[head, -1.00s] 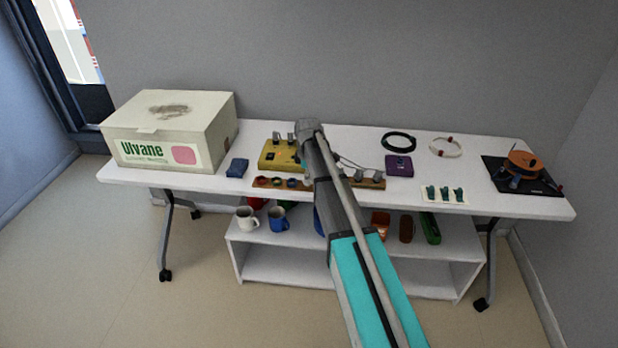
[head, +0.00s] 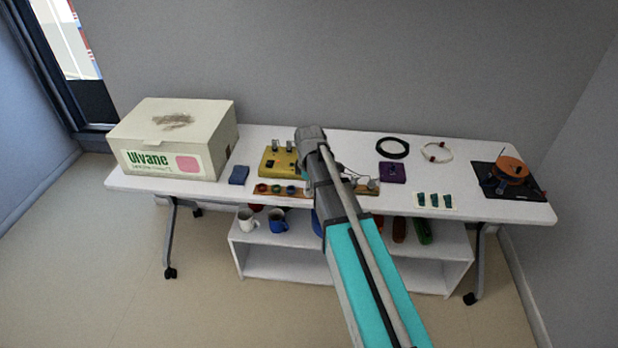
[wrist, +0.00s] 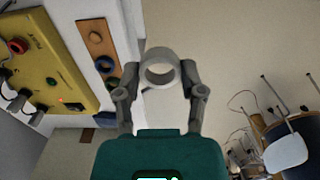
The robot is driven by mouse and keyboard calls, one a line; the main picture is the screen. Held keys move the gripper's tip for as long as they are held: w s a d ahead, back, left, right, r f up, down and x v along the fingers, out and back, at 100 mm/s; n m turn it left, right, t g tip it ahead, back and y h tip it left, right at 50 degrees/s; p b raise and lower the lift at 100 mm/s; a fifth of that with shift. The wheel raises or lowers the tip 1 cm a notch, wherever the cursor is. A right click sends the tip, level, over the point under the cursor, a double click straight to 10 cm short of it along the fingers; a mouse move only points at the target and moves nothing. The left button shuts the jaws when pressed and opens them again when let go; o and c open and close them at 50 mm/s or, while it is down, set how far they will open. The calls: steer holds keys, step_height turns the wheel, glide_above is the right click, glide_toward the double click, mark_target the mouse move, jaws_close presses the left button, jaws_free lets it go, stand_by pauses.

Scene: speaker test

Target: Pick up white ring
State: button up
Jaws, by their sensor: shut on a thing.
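The white ring (wrist: 159,55) is in the wrist view, held between the fingertips of my gripper (wrist: 162,76). One finger presses on each side of it, and its open hole faces the camera. Bare floor shows behind it, and the ring is clear of the table edge. In the head view my own arm hides the gripper and the ring. The wooden strip (head: 268,188) at the table's front edge bears a red, a green and a blue ring; it also shows in the wrist view (wrist: 95,37).
A yellow box (head: 270,166) stands behind the strip on the white table (head: 330,137). A large carton (head: 200,143) is at the left. A purple box (head: 391,173), black ring, white cable loop and orange reel (head: 511,168) are at the right. A shelf with mugs stands below.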

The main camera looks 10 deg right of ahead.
steer(key=shift+s+a+r+p, duration=0.15)
steer(key=shift+s+r, duration=0.15)
steer(key=shift+s, duration=0.3)
steer(key=shift+s+d+r+p, duration=0.15)
steer(key=shift+s+r, duration=0.1)
steer(key=shift+s, duration=0.35)
steer(key=shift+a, duration=0.2)
